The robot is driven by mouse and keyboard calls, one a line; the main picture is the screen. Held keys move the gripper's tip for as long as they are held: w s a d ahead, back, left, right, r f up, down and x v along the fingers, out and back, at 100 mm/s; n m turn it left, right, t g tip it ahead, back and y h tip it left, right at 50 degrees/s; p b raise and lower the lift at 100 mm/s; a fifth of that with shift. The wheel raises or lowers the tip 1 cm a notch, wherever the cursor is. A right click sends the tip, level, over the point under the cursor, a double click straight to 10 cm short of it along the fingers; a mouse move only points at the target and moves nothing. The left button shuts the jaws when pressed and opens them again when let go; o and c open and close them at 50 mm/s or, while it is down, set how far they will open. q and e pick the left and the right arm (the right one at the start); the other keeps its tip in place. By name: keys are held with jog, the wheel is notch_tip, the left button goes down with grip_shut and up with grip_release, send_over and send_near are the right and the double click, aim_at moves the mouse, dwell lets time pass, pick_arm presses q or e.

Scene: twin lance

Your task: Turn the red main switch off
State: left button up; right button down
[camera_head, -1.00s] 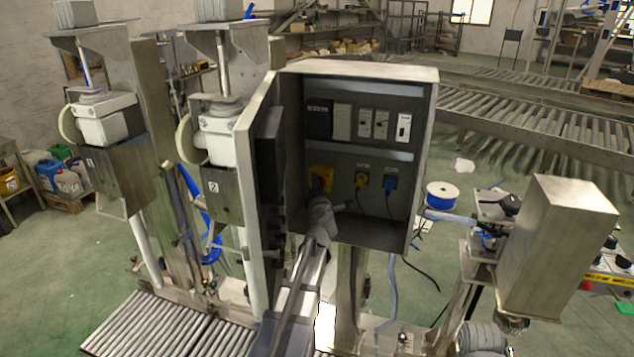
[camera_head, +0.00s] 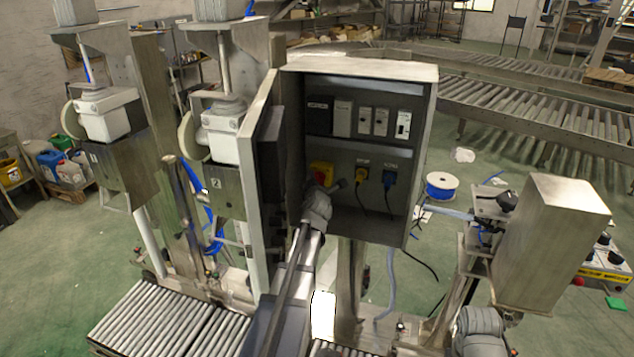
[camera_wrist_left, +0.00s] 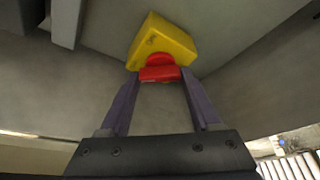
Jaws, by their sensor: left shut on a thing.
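The red main switch (camera_wrist_left: 160,73) is a red knob on a yellow housing (camera_wrist_left: 163,42) inside the open grey cabinet (camera_head: 432,125). In the wrist view the housing looks tilted against the red handle, which lies nearly level between my fingers. My left gripper (camera_wrist_left: 159,78) is shut on the red handle. In the head view the yellow housing (camera_head: 321,172) shows at the lower left of the cabinet, and my left gripper (camera_head: 330,187) covers most of the red knob. My right gripper is not in view.
The cabinet door (camera_head: 258,150) stands open left of my left arm. Several breakers (camera_head: 372,121) sit above. A blue spool (camera_head: 441,187) is outside, right.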

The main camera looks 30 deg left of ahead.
pick_arm(q)
jog(key=o, duration=1.4)
jog(key=p+v, duration=0.1)
jog(key=v, duration=0.6)
jog(key=shift+s+d+p, duration=0.2)
jog(key=shift+s+p, duration=0.15)
jog(key=shift+p, duration=0.05)
